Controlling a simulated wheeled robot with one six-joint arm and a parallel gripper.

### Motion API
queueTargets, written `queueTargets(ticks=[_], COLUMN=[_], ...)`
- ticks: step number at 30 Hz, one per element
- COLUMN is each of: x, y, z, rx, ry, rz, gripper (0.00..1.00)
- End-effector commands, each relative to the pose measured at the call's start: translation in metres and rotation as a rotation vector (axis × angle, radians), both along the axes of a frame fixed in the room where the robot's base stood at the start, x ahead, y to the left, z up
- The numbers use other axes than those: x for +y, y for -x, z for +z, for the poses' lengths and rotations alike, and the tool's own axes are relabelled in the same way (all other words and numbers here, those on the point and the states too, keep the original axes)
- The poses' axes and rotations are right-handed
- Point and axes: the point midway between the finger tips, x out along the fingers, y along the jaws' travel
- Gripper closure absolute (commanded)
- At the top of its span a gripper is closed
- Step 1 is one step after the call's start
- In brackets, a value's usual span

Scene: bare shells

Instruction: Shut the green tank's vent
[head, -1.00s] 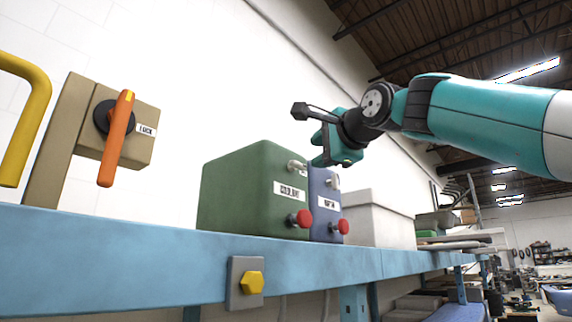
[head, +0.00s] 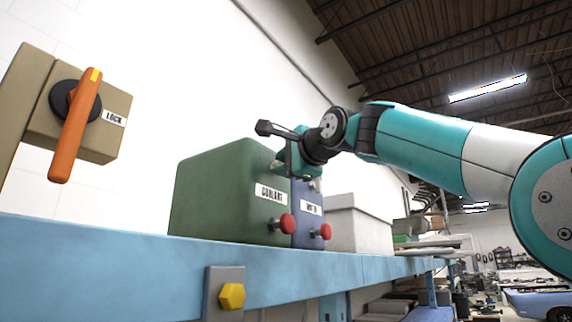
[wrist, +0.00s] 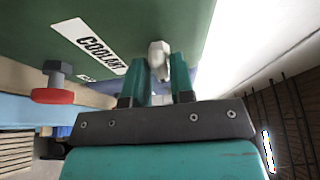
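The green tank (head: 215,195) stands on the blue shelf, with a COOLANT label on its front. Whether the vent is open or shut cannot be told. My gripper (wrist: 161,62) is at the fitting, its two teal fingers apart, with the fitting's pale end at and between the fingertips. Contact cannot be told. In the head view my gripper (head: 283,163) is at the tank's upper right front.
A red knob (head: 287,223) sticks out low on the green tank. A blue tank (head: 307,213) with its own red knob stands close at the right. A tan box with an orange handle (head: 75,125) is at the left. The blue shelf (head: 130,255) runs below.

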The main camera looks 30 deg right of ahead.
Motion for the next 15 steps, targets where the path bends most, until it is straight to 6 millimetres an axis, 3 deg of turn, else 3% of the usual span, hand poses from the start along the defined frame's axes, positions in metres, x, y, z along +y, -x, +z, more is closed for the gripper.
queueTargets(ticks=[15], x=[-0.0034], y=[0.0003], z=[-0.0053], rx=[-0.050], ry=[0.122], rz=[-0.006], gripper=[1.00])
